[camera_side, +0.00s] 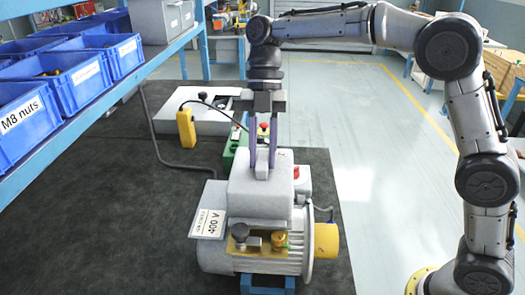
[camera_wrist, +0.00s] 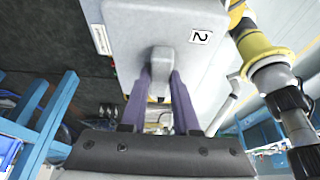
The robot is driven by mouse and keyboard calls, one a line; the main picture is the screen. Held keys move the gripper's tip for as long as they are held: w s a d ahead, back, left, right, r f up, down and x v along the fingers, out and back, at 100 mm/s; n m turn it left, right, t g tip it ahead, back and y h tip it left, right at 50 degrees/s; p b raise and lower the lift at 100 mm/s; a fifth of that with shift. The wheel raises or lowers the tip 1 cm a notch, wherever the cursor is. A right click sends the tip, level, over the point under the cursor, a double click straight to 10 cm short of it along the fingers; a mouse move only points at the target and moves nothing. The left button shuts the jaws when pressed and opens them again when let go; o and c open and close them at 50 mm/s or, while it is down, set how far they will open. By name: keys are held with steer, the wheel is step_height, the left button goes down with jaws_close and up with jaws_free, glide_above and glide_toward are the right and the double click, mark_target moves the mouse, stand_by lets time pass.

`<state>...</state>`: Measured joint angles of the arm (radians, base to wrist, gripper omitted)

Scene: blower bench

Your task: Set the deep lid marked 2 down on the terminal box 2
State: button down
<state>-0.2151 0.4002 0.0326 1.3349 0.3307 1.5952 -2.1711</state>
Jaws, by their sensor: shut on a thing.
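My gripper (camera_side: 262,170) points down with its two purple fingers shut on the knob (camera_wrist: 162,60) of a deep grey lid (camera_side: 258,197). In the wrist view the lid (camera_wrist: 130,30) fills the upper middle and bears a white label with a 2 (camera_wrist: 201,36). In the side view the lid is roughly level at the top of the grey motor (camera_side: 255,262). Terminal box 2 is not clearly seen; the lid hides what is beneath it. I cannot tell whether the lid touches the motor or hovers just above it.
The motor carries a 400 V tag (camera_side: 209,223), brass fittings (camera_side: 279,240) and a yellow end cap (camera_side: 326,241). Behind stand a green box (camera_side: 236,152), a yellow pendant (camera_side: 186,128) and a pale case (camera_side: 190,112). Blue bins (camera_side: 85,75) line the left shelf. The dark mat at left is clear.

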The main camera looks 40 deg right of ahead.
steer(key=shift+f, duration=0.9)
stand_by(1.3)
steer(key=c, duration=0.6)
jaws_free()
steer(key=v, duration=1.2)
